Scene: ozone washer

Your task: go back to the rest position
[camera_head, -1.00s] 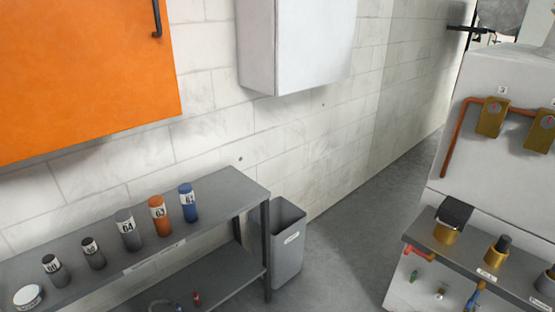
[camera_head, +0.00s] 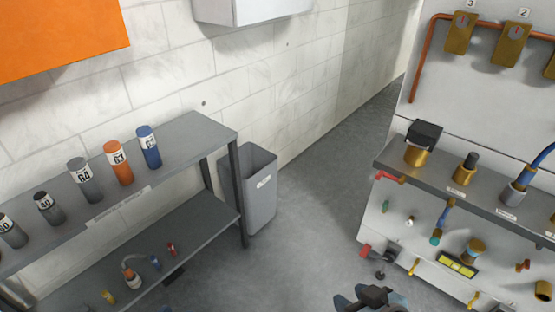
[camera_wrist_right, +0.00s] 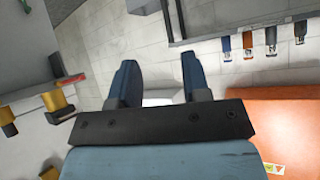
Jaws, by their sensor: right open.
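My right gripper (camera_head: 372,300) shows at the bottom edge of the head view, low over the floor between the shelf and the panel bench. In the right wrist view its two blue fingers (camera_wrist_right: 158,85) stand wide apart with nothing between them. It touches no object that I can see. My left gripper is in neither view.
A grey two-tier shelf (camera_head: 190,145) with several labelled cylinders stands at left. A grey bin (camera_head: 262,200) stands beside it. The panel bench (camera_head: 470,195) with brass fittings is at right. An orange cabinet (camera_head: 60,35) hangs on the wall. The floor (camera_head: 320,190) between is clear.

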